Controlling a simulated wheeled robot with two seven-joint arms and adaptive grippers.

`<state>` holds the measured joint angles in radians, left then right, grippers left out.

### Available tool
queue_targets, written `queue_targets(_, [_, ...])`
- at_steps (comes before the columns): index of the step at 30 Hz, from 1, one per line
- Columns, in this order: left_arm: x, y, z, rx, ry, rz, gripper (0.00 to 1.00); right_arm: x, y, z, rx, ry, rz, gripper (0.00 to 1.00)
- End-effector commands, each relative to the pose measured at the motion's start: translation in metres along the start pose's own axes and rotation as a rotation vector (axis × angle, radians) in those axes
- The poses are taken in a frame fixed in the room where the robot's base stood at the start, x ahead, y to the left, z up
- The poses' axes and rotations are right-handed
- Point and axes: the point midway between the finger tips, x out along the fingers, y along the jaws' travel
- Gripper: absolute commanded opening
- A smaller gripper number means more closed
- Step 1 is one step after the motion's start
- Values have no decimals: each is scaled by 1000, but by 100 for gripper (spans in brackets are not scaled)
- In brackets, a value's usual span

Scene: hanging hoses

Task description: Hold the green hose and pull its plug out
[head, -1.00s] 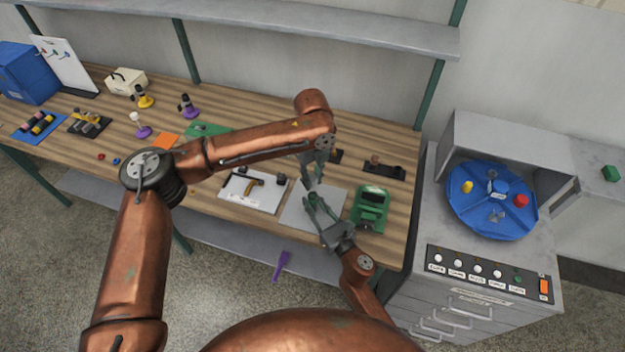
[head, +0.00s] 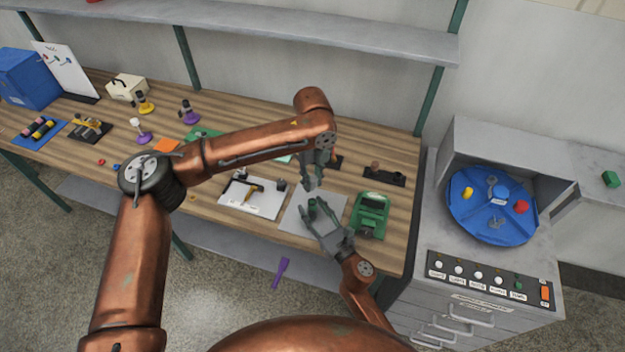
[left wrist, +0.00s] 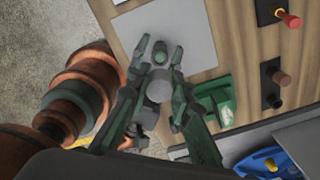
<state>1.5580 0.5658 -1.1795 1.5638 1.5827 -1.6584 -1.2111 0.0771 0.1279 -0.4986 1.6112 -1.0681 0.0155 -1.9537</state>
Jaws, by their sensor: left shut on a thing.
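A small green piece (head: 312,204), which may be the green hose, shows at the tips of my left gripper (head: 312,186), above the grey sheet. My left gripper is shut on it, as far as I can see. In the left wrist view, a dark green piece (left wrist: 160,52) and a grey round end (left wrist: 158,90) lie between dark green fingers. My right gripper (head: 319,218) has its fingers spread and sits close below the left one, beside the green piece. Whether it touches the piece is unclear. I cannot make out a separate plug.
The grey sheet (head: 294,224) lies on the wooden bench near its front edge. A green device (head: 371,213) stands right of it, and a white tray with a hammer (head: 240,204) left. A blue turntable (head: 480,220) sits in a grey cabinet at right. A purple piece (head: 281,272) lies below the bench.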

Motion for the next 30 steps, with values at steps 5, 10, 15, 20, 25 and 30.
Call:
queue_targets(5, [0,0,0,0,0,0,0,0,0,0,0,0,0,40])
queue_targets(10, [0,0,0,0,0,0,0,-11,-1,-1,1,1,-1,40])
queue_targets(15, [0,0,0,0,0,0,0,-43,-1,-2,0,3,-2,40])
queue_targets(20, [0,0,0,0,0,0,0,-77,0,-1,2,2,-2,40])
queue_targets(25, [0,0,0,0,0,0,0,-105,0,-1,3,2,-2,40])
queue_targets(30, [0,0,0,1,0,0,0,-118,-1,0,1,1,-1,40])
